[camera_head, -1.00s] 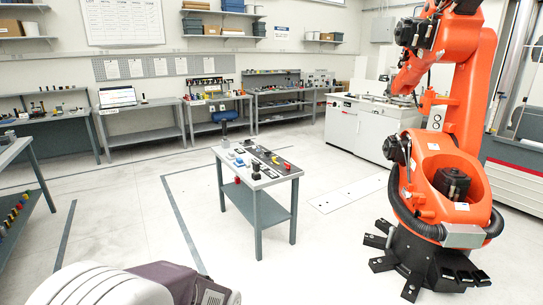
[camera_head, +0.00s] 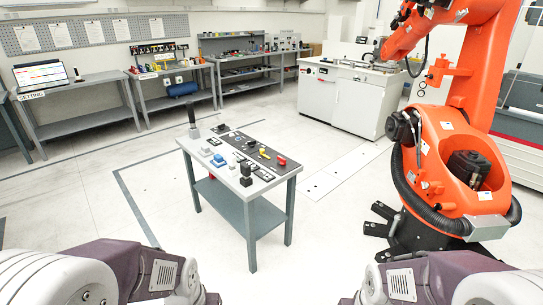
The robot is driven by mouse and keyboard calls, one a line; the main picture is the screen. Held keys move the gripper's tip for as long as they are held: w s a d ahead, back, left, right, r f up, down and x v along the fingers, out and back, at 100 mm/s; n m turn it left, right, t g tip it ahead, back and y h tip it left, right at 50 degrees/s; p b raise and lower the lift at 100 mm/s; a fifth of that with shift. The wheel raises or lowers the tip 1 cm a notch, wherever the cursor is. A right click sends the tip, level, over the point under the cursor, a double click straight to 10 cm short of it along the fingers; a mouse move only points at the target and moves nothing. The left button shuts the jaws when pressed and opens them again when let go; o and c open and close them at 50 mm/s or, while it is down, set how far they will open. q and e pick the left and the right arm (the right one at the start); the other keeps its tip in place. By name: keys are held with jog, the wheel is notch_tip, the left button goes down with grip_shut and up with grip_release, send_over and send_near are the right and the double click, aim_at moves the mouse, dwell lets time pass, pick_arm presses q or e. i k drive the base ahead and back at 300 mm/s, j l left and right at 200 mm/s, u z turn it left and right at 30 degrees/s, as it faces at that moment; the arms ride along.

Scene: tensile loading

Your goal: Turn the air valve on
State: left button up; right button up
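A small grey work table (camera_head: 197,152) stands in the middle of the floor, with several small devices on its top. Among them are a yellow lever-like part (camera_head: 265,153), a red part (camera_head: 282,160), a blue part (camera_head: 217,160) and a black upright handle (camera_head: 192,117). I cannot tell which of these, if any, is the air valve. A blue tank (camera_head: 183,89) lies on the lower shelf of a back bench. My two arms show at the bottom left and bottom right, but both grippers are out of view.
A large orange robot arm (camera_head: 460,165) on a black base stands right of the table. A white cabinet machine (camera_head: 345,98) is behind. Benches with a laptop (camera_head: 41,76) and tools line the back wall. The floor left of the table is clear.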

aim_at(283, 162)
jog(key=i+l+u, duration=0.2)
jog(key=i+u, duration=0.25)
jog(key=i, duration=0.4)
jog(key=i+l+u, duration=0.45)
jog(key=i, duration=0.35)
jog(key=i+l+u, duration=0.45)
jog(key=i+l, duration=0.3)
jog(key=k+l, duration=0.05)
jog(key=l, duration=0.05)
